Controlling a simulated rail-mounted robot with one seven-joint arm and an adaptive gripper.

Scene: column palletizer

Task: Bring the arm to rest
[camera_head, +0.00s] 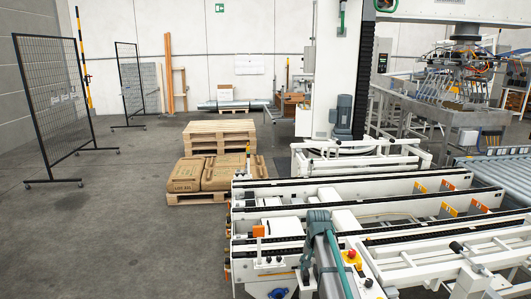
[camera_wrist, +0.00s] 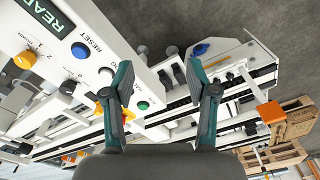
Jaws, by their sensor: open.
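My gripper (camera_wrist: 160,80) shows in the wrist view with its two teal and grey fingers spread wide apart. The space between the fingertips is empty, and they hold nothing. Behind them is a white control panel (camera_wrist: 65,75) with a lit display that reads "READ" as far as it shows, and several coloured buttons. A blue button is marked RESET. I cannot tell how far the fingertips are from the panel. In the head view, a grey and teal part of my arm stands at the bottom middle, above the white conveyor frame (camera_head: 375,210). The fingers cannot be made out there.
Sacks or boxes (camera_head: 186,175) lie on a wooden pallet (camera_head: 188,198) left of the conveyor, with stacked pallets (camera_head: 220,130) behind. Mesh fence panels (camera_head: 55,105) stand at the left. A tall white column (camera_head: 338,70) and an overhead gripping head (camera_head: 462,72) stand beyond. The left floor is clear.

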